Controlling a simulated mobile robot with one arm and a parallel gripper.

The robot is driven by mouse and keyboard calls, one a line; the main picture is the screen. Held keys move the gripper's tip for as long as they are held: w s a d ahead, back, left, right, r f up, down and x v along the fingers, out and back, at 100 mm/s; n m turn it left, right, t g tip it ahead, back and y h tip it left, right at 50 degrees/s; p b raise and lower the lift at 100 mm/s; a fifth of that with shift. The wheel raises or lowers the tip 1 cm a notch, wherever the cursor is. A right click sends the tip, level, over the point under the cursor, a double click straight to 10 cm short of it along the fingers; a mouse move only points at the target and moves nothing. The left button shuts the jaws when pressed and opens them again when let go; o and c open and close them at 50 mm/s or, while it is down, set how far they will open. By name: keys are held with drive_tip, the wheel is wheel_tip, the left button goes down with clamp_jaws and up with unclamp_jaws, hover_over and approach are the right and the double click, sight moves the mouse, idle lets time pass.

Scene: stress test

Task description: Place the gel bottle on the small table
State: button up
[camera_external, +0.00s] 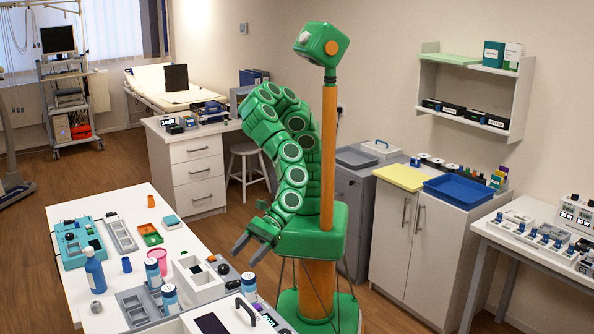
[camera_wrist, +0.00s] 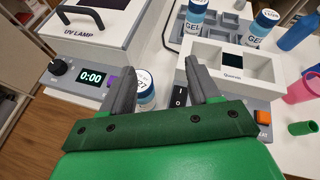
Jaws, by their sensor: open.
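My gripper (camera_external: 251,250) is open and empty above the near white table (camera_external: 120,200). In the wrist view its grey fingers (camera_wrist: 168,72) are spread. A white gel bottle with a blue label (camera_wrist: 146,92) stands beyond and between them, partly hidden by the left finger; this seems to be the bottle (camera_external: 249,285) below my gripper in the external view. I cannot tell which surface is the small table.
A blue bottle (camera_external: 95,270) and pink cup (camera_external: 153,272) stand farther left. A cabinet (camera_external: 415,235) and side table (camera_external: 530,250) stand right.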

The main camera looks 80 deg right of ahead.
drive_tip(key=w+d+r+n+g, duration=0.1)
drive_tip(key=w+d+r+n, duration=0.1)
drive_tip(key=w+r+n, duration=0.3)
drive_tip(key=w+d+r+n+g, duration=0.2)
drive_tip(key=w+d+n, duration=0.1)
drive_tip(key=w, duration=0.4)
drive_tip(key=w+d+r+n+g+h, duration=0.1)
drive_tip(key=w+d+n, duration=0.3)
drive_tip(key=d, duration=0.4)
drive_tip(key=w+d+n+h, duration=0.1)
drive_tip(key=w+d+n, duration=0.3)
drive_tip(key=d, duration=0.4)
drive_tip(key=d+f+n+g+h, duration=0.15)
drive_tip(key=d+n+h, duration=0.4)
drive_tip(key=d, duration=1.85)
drive_tip(key=s+d+g+h, duration=0.1)
drive_tip(key=s+d+h, duration=0.1)
drive_tip(key=s+d, duration=0.3)
drive_tip(key=s+d+g+h, duration=0.1)
drive_tip(key=s+d, duration=0.4)
drive_tip(key=d, duration=0.6)
drive_tip(key=shift+s+r+g+h, duration=0.25)
drive_tip(key=shift+g+h, duration=0.1)
drive_tip(key=shift+g, duration=0.1)
drive_tip(key=shift+d+n, duration=0.1)
drive_tip(key=shift+n, duration=0.15)
